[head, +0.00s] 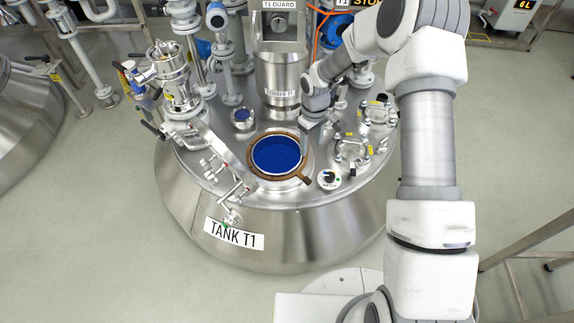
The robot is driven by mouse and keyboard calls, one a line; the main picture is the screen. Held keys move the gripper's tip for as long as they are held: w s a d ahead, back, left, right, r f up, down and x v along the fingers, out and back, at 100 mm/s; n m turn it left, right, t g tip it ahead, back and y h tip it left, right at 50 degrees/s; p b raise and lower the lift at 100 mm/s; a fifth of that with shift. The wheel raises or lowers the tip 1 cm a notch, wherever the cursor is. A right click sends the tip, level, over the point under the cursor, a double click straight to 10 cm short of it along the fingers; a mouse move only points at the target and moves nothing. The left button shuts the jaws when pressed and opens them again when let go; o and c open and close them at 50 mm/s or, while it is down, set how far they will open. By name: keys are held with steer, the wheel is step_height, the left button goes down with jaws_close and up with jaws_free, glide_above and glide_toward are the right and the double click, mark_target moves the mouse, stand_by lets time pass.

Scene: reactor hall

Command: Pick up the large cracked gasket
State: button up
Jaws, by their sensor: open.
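The large gasket, a brown ring (249,156), lies around the round open port on top of Tank T1 (270,244). A small tab sticks out at its lower right. Blue shows inside the port. A crack cannot be made out at this size. My gripper (306,128) is above the tank lid at the ring's upper right, small and partly lost against the grey metal. It is open and holds nothing visible. Whether its fingers touch the ring cannot be told.
The stirrer housing (281,82) stands just behind the port. A hinged lid arm with clamps (222,160) is at its left. Small clamped ports (352,150) and a round water fitting (329,179) are at its right. A valve assembly (172,75) stands at the far left.

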steer(key=b, duration=0.3)
glide_above(308, 180)
steer(key=f, duration=1.3)
steer(key=shift+a+f, duration=0.25)
steer(key=f+b, duration=0.1)
steer(key=f, duration=0.4)
steer(key=shift+d+f+b, duration=0.15)
steer(key=shift+d+b, duration=0.05)
steer(key=shift+b, duration=0.15)
jaws_close()
